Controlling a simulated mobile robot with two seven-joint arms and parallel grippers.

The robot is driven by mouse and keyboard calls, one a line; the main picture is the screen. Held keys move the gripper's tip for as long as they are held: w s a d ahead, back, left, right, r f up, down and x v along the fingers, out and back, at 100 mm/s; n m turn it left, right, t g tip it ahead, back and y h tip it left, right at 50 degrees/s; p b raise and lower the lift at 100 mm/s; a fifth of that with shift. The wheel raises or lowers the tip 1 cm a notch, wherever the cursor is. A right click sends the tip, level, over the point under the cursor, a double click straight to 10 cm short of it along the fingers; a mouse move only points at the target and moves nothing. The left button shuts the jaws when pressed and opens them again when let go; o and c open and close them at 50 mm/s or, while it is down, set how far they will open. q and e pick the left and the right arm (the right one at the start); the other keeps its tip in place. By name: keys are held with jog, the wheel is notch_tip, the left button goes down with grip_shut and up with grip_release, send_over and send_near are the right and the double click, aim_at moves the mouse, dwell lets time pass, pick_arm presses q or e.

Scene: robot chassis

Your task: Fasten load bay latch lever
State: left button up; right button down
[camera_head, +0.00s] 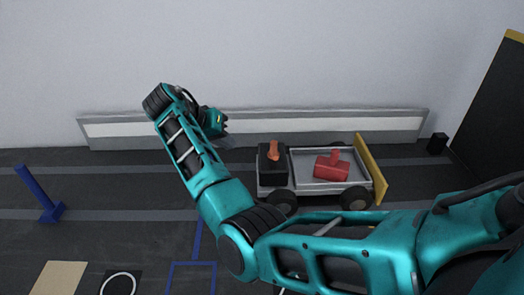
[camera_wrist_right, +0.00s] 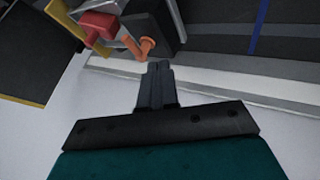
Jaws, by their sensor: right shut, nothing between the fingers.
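The orange latch lever (camera_head: 274,150) stands up from a black block (camera_head: 270,172) at the left end of a small grey cart (camera_head: 301,187). In the right wrist view the lever (camera_wrist_right: 147,46) shows just beyond my fingertips, with the black block (camera_wrist_right: 160,20) behind it. My right gripper (camera_head: 229,142) is left of the lever in the head view, with a gap between them. Its fingers (camera_wrist_right: 158,66) are shut together and empty. My left gripper is in neither view.
A red object with an upright stub (camera_head: 332,168) lies in the cart's tray. A yellow panel (camera_head: 370,169) stands at the cart's right end. A grey and white wall rail (camera_head: 350,127) runs behind it. A blue post (camera_head: 39,194) stands at the far left; the floor between is mostly clear.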

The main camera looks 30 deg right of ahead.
aim_at(274, 154)
jog(key=d+f, duration=0.2)
jog(key=d, duration=0.1)
jog(key=d+f+b, duration=0.1)
jog(key=d+f, duration=0.1)
jog(key=d, duration=0.1)
jog(key=s+d+f, duration=0.1)
jog(key=d+f, duration=0.2)
jog(key=shift+d+b, duration=0.3)
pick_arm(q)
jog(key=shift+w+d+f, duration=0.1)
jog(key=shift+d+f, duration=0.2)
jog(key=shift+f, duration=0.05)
pick_arm(e)
jog(key=shift+s+d, duration=0.1)
